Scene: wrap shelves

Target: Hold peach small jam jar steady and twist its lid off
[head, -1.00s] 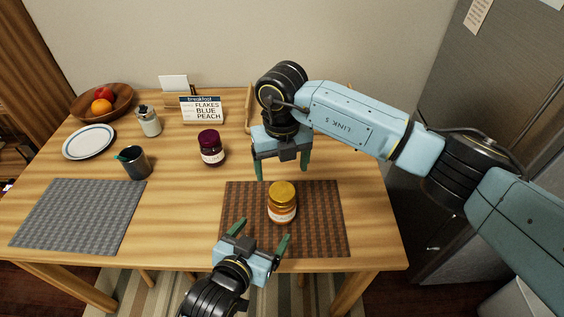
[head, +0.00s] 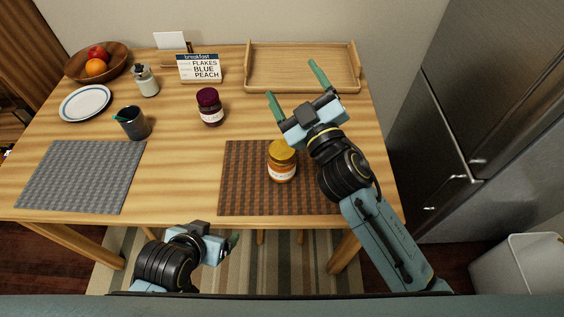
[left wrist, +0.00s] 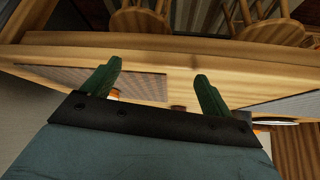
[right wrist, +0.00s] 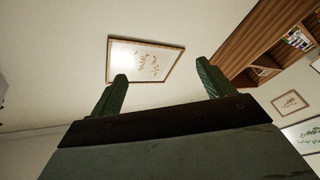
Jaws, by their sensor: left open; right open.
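The peach jam jar (head: 282,173), with orange contents and a pale label, stands upright on the brown woven placemat (head: 240,195). Its golden lid (head: 282,151) is on it. My left gripper (head: 226,240) is open and empty, in front of and below the table's front edge, left of the jar; its fingers are partly hidden in the head view but show apart in the left wrist view (left wrist: 158,75). My right gripper (head: 294,80) is open and empty, beyond the jar and over the back of the table; its spread fingers show in the right wrist view (right wrist: 162,78).
A dark-lidded jam jar (head: 210,108) stands behind left of the placemat. A wooden tray (head: 300,88) is at the back right, behind my right gripper. A breakfast sign (head: 200,68), dark mug (head: 133,124), plate (head: 85,103) and fruit bowl (head: 75,72) stand left. A grey placemat (head: 80,178) is clear.

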